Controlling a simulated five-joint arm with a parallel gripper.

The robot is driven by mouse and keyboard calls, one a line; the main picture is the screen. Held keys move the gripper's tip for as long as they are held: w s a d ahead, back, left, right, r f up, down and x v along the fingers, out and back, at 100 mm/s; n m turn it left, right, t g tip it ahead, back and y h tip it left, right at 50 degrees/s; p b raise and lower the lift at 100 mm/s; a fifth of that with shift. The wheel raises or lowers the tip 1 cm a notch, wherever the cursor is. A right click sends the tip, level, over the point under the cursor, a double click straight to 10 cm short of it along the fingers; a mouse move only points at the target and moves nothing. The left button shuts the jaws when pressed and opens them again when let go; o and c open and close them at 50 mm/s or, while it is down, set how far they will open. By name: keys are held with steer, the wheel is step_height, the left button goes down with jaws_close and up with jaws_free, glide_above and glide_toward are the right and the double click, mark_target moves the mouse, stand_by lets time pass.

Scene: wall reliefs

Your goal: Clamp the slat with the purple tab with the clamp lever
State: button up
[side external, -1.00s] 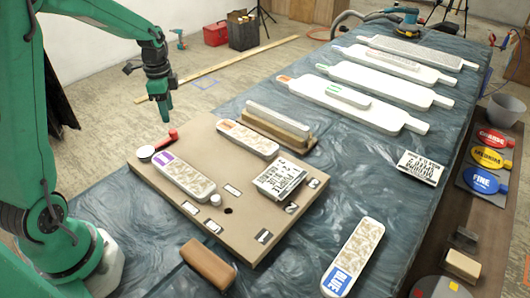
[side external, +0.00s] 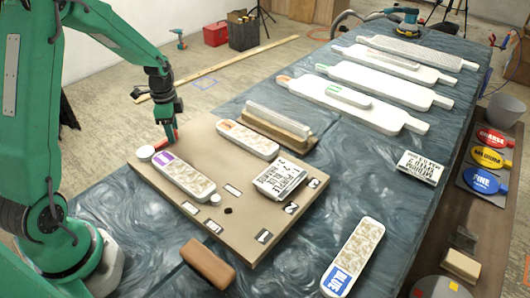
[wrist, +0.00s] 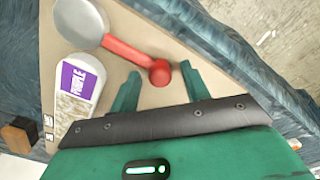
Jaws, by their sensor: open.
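The slat with the purple tab (side external: 186,180) lies on the tan board (side external: 215,238), its purple end toward the clamp lever. In the wrist view, this slat (wrist: 76,98) shows at the left with its label reading PURPLE. The clamp lever (wrist: 126,49) is a red bar with a round red knob, joined to a pale round disc (wrist: 81,22). The disc sits beside the purple end, and the bar points away from the slat. My gripper (wrist: 160,72) is open, with its fingertips on either side of the knob. In the side view my gripper (side external: 168,134) is low over the lever's end.
An orange-tabbed slat (side external: 248,138) and a lettered block (side external: 280,180) lie on the board. A brown block (side external: 207,263) is at the front, and a blue-tabbed slat (side external: 352,258) is on the cloth. Long white slats (side external: 365,98) lie farther back.

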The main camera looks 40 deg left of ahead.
jaws_close()
steer(key=shift+a, duration=0.15)
